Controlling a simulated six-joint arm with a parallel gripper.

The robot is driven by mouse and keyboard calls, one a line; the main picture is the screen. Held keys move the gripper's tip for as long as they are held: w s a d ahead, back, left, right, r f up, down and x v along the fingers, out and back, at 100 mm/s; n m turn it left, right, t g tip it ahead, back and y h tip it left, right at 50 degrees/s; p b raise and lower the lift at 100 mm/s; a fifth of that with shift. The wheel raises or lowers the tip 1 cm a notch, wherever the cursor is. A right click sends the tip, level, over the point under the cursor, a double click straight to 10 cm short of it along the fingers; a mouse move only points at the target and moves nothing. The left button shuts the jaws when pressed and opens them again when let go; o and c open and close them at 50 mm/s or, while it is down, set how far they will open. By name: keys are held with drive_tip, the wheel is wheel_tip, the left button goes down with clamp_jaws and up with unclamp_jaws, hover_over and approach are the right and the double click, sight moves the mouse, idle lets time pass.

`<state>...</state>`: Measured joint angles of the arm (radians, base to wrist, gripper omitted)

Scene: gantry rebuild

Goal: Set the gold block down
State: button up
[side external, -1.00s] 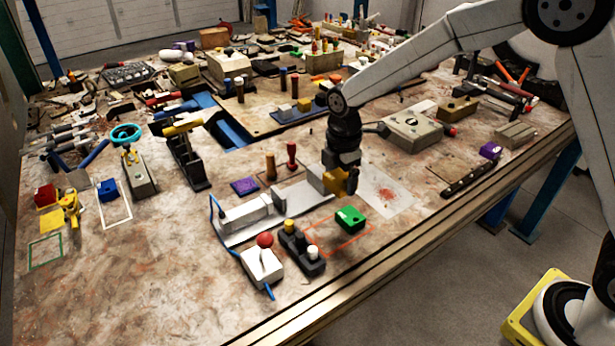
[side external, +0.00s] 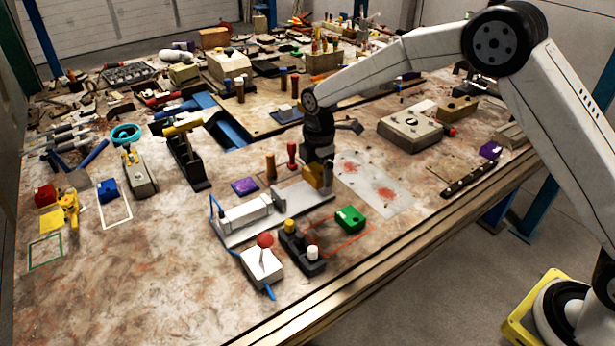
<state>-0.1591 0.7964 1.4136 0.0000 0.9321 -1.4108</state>
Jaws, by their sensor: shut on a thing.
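My gripper (side external: 318,166) points down near the middle of the bench, at the far right end of a grey metal slide fixture (side external: 300,193). It is shut on the gold block (side external: 314,178), which shows low at the fingertips. The fingers partly hide the block. I cannot tell whether the block's underside touches the fixture or the bench.
A red-topped peg (side external: 292,155) and a brown peg (side external: 270,166) stand just left of my gripper. A green block (side external: 350,218) lies by an orange outline. A stained pale sheet (side external: 375,188) lies flat to the right. A grey box (side external: 410,130) stands farther right.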

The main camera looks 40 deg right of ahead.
hover_over(299, 197)
drive_tip(key=shift+s+f, duration=0.1)
drive_tip(key=shift+f, duration=3)
drive_tip(key=shift+f, duration=0.1)
drive_tip(key=shift+f, duration=1.65)
drive_tip(key=shift+f, duration=0.15)
drive_tip(key=o, duration=1.1)
wheel_tip(299, 197, up, 12)
drive_tip(key=shift+r, duration=0.15)
